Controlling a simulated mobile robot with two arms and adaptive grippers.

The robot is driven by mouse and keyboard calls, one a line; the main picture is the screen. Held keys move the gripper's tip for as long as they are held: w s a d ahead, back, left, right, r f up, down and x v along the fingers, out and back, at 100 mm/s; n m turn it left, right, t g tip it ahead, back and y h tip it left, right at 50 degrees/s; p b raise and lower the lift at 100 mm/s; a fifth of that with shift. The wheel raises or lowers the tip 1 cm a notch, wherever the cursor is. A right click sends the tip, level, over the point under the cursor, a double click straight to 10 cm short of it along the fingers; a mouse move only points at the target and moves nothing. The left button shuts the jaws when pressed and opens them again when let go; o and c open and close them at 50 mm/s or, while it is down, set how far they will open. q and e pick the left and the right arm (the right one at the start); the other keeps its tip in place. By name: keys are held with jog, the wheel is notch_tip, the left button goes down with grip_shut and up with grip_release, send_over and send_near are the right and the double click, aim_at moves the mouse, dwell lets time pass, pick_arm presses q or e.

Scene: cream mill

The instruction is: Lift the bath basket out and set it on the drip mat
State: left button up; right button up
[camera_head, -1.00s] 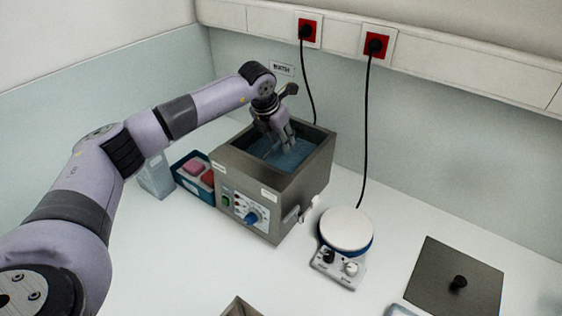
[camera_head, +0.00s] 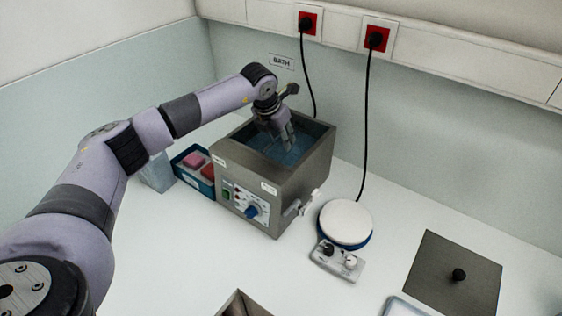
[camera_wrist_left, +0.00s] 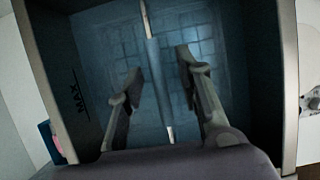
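The steel water bath (camera_head: 249,175) stands open against the back wall with bluish water inside. My left gripper (camera_head: 287,146) points down into it, its fingertips low in the opening. In the left wrist view the gripper (camera_wrist_left: 160,72) is open, with one finger on each side of a thin bar of the bath basket (camera_wrist_left: 153,60). The bar passes between the fingers with gaps on both sides. The basket's grid floor (camera_wrist_left: 205,48) shows below, blurred by the water. I cannot make out the drip mat. My right gripper is not in view.
A hotplate (camera_head: 345,223) stands right of the bath, and a dark lid with a knob (camera_head: 440,283) lies farther right. A blue tray (camera_head: 181,172) with coloured blocks is left of the bath. A metal-edged container (camera_head: 238,303) shows at the bottom edge.

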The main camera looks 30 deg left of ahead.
pick_arm(q)
jog(key=shift+c, duration=0.5)
grip_shut()
